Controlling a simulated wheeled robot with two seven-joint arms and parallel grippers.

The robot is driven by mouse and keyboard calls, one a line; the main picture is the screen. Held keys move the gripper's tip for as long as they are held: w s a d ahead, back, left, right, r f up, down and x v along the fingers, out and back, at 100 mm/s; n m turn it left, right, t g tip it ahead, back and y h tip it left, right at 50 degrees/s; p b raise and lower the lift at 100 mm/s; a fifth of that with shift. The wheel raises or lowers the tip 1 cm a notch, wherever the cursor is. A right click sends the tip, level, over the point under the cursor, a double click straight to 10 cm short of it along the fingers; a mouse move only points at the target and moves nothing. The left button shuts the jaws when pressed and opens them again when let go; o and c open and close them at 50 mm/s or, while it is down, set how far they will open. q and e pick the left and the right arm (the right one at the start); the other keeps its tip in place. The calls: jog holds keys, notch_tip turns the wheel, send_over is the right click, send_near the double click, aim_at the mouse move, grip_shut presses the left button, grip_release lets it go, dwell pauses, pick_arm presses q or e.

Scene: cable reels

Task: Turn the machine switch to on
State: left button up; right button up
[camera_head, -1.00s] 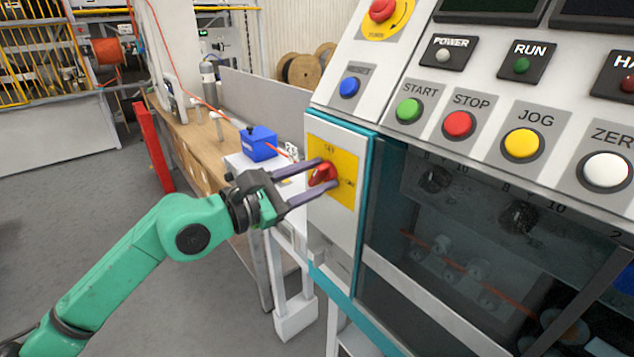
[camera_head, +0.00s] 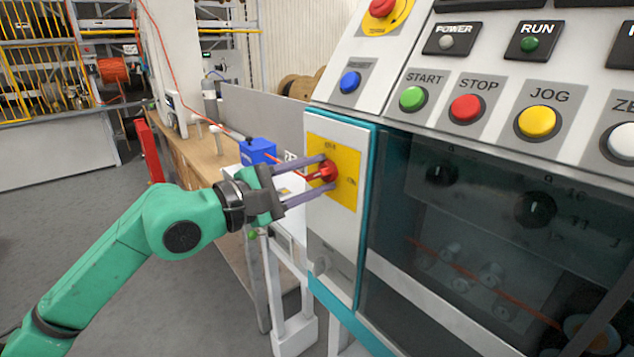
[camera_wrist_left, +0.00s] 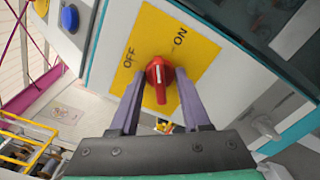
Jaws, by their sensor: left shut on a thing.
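The machine switch is a red rotary knob (camera_head: 328,171) on a yellow plate (camera_head: 345,190) at the machine's left front. My left gripper (camera_head: 330,172) reaches it from the left, one finger above and one below, and is shut on the knob. In the left wrist view the knob (camera_wrist_left: 160,78) sits between the two fingertips (camera_wrist_left: 159,90). The plate there reads OFF at the left and ON at the upper right. The knob's white mark stands about upright in that view, between the two labels. My right gripper is not in view.
Above the switch, the panel carries a blue button (camera_head: 350,82), green START (camera_head: 413,98), red STOP (camera_head: 466,107) and yellow JOG (camera_head: 537,121) buttons. A dark glass door (camera_head: 470,230) is at the right. A workbench with a blue box (camera_head: 257,151) stands behind my gripper. Floor is open at left.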

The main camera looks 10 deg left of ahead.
pick_arm(q)
jog(key=m+b, duration=0.3)
jog(key=m, duration=0.2)
jog(key=shift+f, duration=0.1)
jog(key=o, duration=0.6)
jog(key=shift+m, duration=0.4)
jog(key=shift+c, duration=0.2)
jog(key=o, duration=0.4)
jog(key=shift+s+a+f+b, duration=0.1)
jog(key=shift+s+a+b, duration=0.1)
jog(key=shift+b, duration=0.4)
jog(key=shift+r+b+v, duration=0.2)
jog(key=shift+b+v, duration=3.4)
jog(key=shift+v, duration=0.15)
